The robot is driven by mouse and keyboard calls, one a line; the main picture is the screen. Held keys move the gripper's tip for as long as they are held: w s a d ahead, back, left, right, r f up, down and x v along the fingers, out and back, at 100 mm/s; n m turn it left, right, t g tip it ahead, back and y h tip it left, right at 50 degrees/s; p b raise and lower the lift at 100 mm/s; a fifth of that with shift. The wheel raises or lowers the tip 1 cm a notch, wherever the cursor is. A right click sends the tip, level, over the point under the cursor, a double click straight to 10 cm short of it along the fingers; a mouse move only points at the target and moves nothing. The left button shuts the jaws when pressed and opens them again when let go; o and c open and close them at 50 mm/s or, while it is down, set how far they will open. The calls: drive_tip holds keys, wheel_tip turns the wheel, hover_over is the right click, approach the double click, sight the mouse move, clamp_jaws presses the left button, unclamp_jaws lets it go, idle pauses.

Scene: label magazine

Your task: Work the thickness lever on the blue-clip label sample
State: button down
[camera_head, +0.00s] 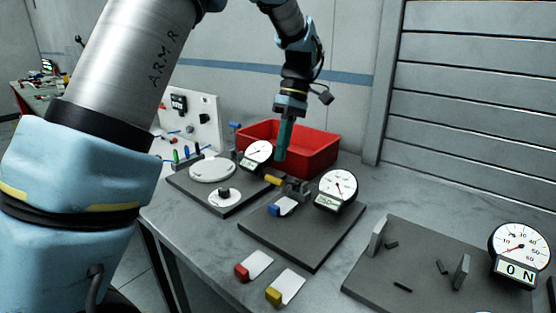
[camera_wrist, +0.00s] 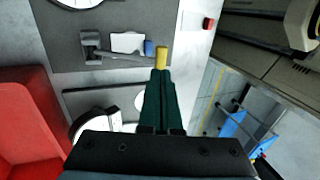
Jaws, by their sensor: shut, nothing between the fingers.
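The blue-clip label sample, a white card (camera_head: 287,204) with a blue clip (camera_head: 274,210), lies at the thickness gauge (camera_head: 338,187) on a dark base plate (camera_head: 310,245). The lever (camera_head: 272,180) has a yellow end and points left from the gauge's grey body. In the wrist view the yellow lever end (camera_wrist: 161,57) shows just beyond my fingertips, beside the blue clip (camera_wrist: 149,48). My gripper (camera_head: 281,158) is shut and empty, pointing down above the lever end in the head view. I cannot tell whether the fingertips touch the lever.
A red bin (camera_head: 318,152) stands behind the gauge. Another gauge (camera_head: 258,153) with round plates is to the left. Red-clip (camera_head: 242,272) and yellow-clip (camera_head: 274,294) samples lie on the table in front. A force gauge (camera_head: 519,246) stands at right.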

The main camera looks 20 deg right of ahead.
sight(274, 180)
drive_tip(key=shift+p+x, duration=0.5)
drive_tip(key=shift+x, duration=1.4)
drive_tip(key=a+f+h+b, duration=0.1)
drive_tip(key=f+b, duration=0.1)
drive_tip(key=b, duration=0.1)
drive_tip(key=s+a+f+t+h+b, duration=0.1)
drive_tip(key=b, duration=0.2)
drive_tip(key=a+f+t+h+b, duration=0.1)
drive_tip(key=f+b, duration=0.1)
drive_tip(key=shift+s+a+f+h+b, duration=0.1)
drive_tip(key=shift+s+f+h+b, duration=0.2)
drive_tip(key=shift+s+h+b, duration=0.1)
